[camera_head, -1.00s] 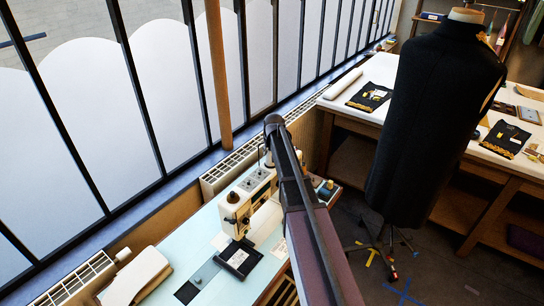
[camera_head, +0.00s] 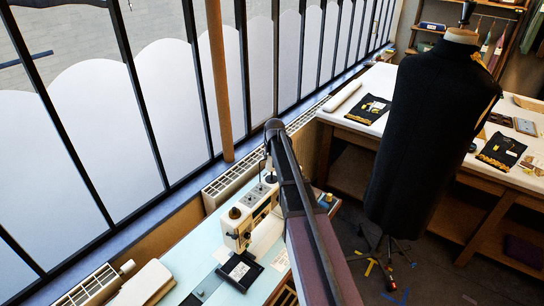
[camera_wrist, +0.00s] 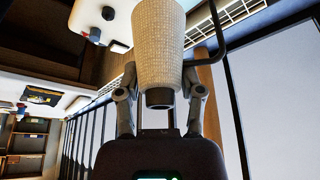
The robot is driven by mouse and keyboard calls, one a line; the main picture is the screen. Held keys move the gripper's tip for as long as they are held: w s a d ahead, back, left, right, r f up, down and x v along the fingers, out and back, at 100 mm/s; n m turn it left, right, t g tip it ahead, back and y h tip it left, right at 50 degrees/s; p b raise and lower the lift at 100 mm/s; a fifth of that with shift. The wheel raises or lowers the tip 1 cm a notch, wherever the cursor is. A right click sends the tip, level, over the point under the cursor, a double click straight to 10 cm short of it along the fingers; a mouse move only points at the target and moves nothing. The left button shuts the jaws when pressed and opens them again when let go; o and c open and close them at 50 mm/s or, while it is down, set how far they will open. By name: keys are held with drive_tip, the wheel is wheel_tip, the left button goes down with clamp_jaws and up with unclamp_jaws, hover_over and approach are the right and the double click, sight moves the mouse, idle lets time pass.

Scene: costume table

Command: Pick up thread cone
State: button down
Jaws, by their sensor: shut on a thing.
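A cream, woven-textured thread cone (camera_wrist: 158,45) fills the top middle of the wrist view. My gripper (camera_wrist: 160,92) has a finger on either side of the cone and is shut on it. The dark open end of the cone's core points toward my palm. The cone's far end runs out of the top of the picture. In the head view my own arm hides the gripper, and I cannot make out the cone there.
A white sewing machine (camera_head: 250,217) stands on a pale blue table (camera_head: 205,240), close to my arm. A dark dress form (camera_head: 425,135) stands right of it, before a white worktable (camera_head: 398,85). Tall windows (camera_head: 125,110) and a radiator (camera_head: 235,180) line the left.

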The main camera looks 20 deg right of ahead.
drive_tip(key=shift+r+p, duration=1.65)
drive_tip(key=shift+r, duration=0.45)
drive_tip(key=shift+f, duration=0.15)
